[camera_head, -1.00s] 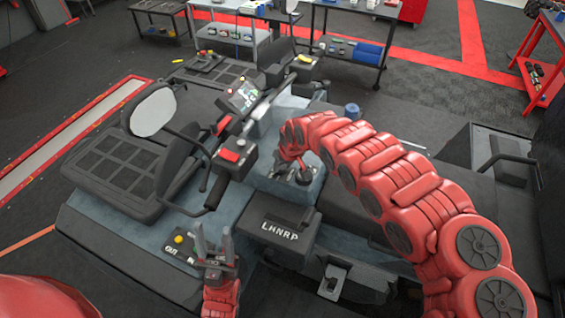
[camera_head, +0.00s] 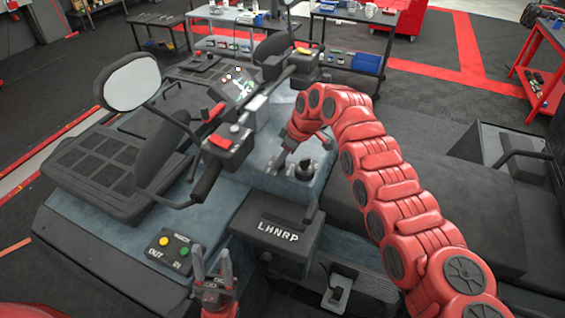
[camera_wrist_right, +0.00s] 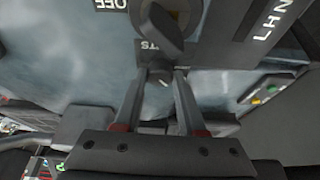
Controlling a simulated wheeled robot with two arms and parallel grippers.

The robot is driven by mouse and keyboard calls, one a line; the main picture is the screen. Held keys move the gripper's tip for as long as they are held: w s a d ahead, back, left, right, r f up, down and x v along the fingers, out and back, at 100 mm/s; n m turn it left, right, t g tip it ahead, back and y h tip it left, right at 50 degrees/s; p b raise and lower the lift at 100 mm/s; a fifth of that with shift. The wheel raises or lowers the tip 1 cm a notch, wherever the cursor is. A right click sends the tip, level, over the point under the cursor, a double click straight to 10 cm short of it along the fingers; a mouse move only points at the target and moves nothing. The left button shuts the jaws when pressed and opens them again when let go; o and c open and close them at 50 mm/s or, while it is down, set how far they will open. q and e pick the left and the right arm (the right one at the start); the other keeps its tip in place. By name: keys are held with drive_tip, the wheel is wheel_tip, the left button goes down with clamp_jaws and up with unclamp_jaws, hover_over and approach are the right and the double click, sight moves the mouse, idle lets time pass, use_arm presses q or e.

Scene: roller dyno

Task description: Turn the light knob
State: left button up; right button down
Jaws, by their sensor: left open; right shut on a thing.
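The dark light knob (camera_head: 305,169) stands on the blue-grey panel between the handlebar and the LHNRP shifter box. In the right wrist view the knob (camera_wrist_right: 163,22) is at the top, beside an OFF label and a partly covered label ending in TS. My right gripper (camera_head: 287,151) reaches down to it from above. My left gripper (camera_head: 210,257) is open and empty, pointing up near the winch panel.
The winch panel (camera_head: 170,250) with yellow and green buttons lies left of my left gripper. The handlebar grip (camera_head: 208,180) and a mirror (camera_head: 131,82) stand left of the knob. The LHNRP box (camera_head: 277,232) is just in front of it. Tool carts stand at the back.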

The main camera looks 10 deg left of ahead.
idle(0.4)
drive_tip(key=shift+c, duration=2.4)
unclamp_jaws()
drive_tip(key=shift+a, duration=0.1)
drive_tip(key=shift+r, duration=0.15)
drive_tip(key=b+v, duration=0.4)
drive_tip(key=v, duration=1.3)
drive_tip(key=shift+w, duration=0.15)
drive_tip(key=shift+r, duration=0.15)
